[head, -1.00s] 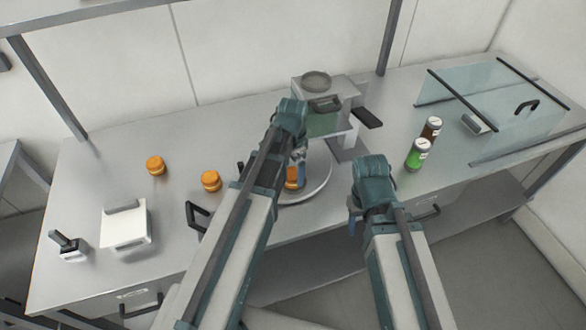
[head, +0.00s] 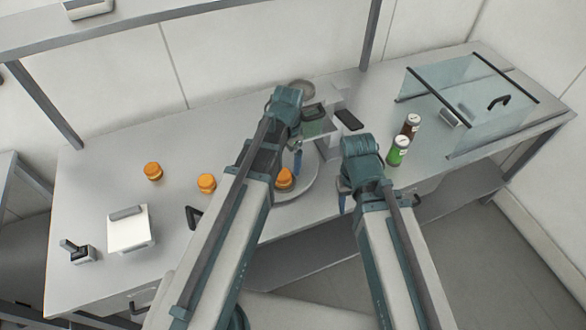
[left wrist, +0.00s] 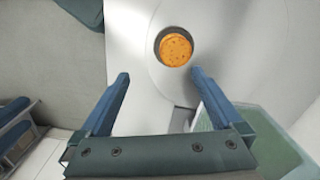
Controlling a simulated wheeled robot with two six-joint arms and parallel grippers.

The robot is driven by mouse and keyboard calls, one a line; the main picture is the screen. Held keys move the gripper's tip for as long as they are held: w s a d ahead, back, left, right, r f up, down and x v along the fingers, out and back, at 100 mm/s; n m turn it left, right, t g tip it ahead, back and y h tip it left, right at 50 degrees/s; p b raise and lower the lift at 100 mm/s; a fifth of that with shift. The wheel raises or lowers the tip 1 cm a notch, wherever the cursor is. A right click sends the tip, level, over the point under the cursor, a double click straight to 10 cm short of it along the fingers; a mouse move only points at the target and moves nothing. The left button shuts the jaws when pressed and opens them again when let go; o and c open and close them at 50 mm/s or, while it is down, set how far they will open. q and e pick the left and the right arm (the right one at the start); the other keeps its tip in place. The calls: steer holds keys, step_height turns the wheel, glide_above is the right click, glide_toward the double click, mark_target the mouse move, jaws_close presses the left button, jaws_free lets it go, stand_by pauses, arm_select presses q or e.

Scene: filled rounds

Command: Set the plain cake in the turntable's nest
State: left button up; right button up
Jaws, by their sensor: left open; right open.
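An orange cake (head: 284,180) sits on the round grey turntable (head: 308,181). In the left wrist view the cake (left wrist: 176,50) stands inside the dark-rimmed round nest in the turntable (left wrist: 215,40). Its top is orange with small dark specks. I cannot tell from its look alone whether it is the plain one. My left gripper (head: 297,160) is open and empty, above and beside the cake; its two blue fingers (left wrist: 158,88) are apart from it in the wrist view. My right gripper (head: 343,190) is open and empty at the counter's front edge.
Two more orange cakes (head: 153,171) (head: 206,183) stand left on the counter. A white-topped device (head: 130,230) is at front left. A grey stand (head: 332,140) is behind the turntable.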

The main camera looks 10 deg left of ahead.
arm_select(q)
steer(key=s+d+n+y, duration=0.1)
steer(key=s+d+n, duration=0.3)
steer(key=s+d, duration=0.4)
steer(key=s, duration=0.4)
steer(key=shift+s+n, duration=0.15)
steer(key=shift+n, duration=0.25)
steer(key=shift+d+r, duration=0.1)
step_height(320, 180, down, 10)
steer(key=b, duration=1)
